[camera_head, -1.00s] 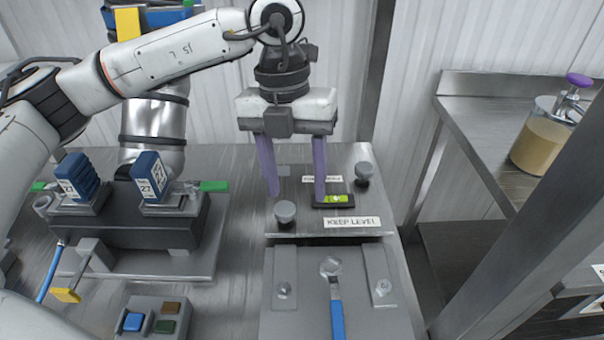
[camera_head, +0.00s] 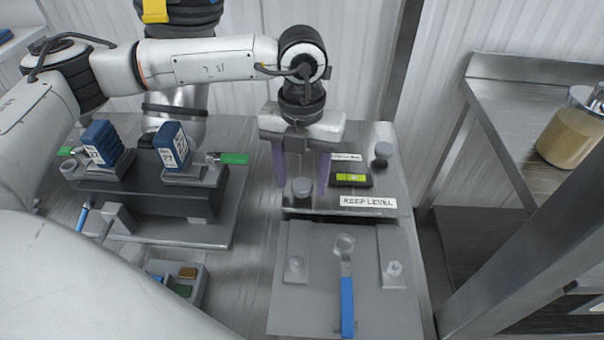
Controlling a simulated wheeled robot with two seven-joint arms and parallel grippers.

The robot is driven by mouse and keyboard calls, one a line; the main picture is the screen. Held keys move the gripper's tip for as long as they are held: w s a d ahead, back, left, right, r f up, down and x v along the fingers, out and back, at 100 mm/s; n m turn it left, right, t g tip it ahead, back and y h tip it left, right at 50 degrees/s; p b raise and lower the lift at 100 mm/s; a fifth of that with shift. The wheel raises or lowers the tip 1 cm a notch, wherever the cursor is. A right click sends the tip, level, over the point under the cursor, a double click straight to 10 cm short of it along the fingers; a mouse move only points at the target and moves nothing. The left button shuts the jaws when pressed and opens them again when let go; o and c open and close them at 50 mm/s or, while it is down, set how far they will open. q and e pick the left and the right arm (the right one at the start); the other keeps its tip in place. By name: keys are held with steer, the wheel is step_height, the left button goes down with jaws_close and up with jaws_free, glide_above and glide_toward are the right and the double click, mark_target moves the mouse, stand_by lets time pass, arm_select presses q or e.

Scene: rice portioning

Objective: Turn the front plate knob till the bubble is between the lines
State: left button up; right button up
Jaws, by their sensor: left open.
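My left gripper (camera_head: 301,190) is open and points down, its two purple fingers on either side of the front grey knob (camera_head: 302,188) on the plate (camera_head: 330,204). I cannot tell whether the fingers touch the knob. A second grey knob (camera_head: 382,154) stands at the back right of the plate. The bubble level (camera_head: 351,179), a black block with a yellow-green window, lies just right of the fingers. A pale bubble shows near the window's middle, but it is too small to judge against the lines. A "KEEP LEVEL" label (camera_head: 368,202) is in front. My right gripper is not in view.
A blue-handled wrench (camera_head: 346,290) lies on the grey panel in front. Blue counters marked 27 (camera_head: 172,145) stand on a dark fixture at left. A button box (camera_head: 186,278) is partly hidden by my arm. A jar (camera_head: 572,135) stands on the right bench.

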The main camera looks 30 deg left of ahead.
arm_select(q)
steer(key=c, duration=1)
steer(key=shift+c, duration=0.2)
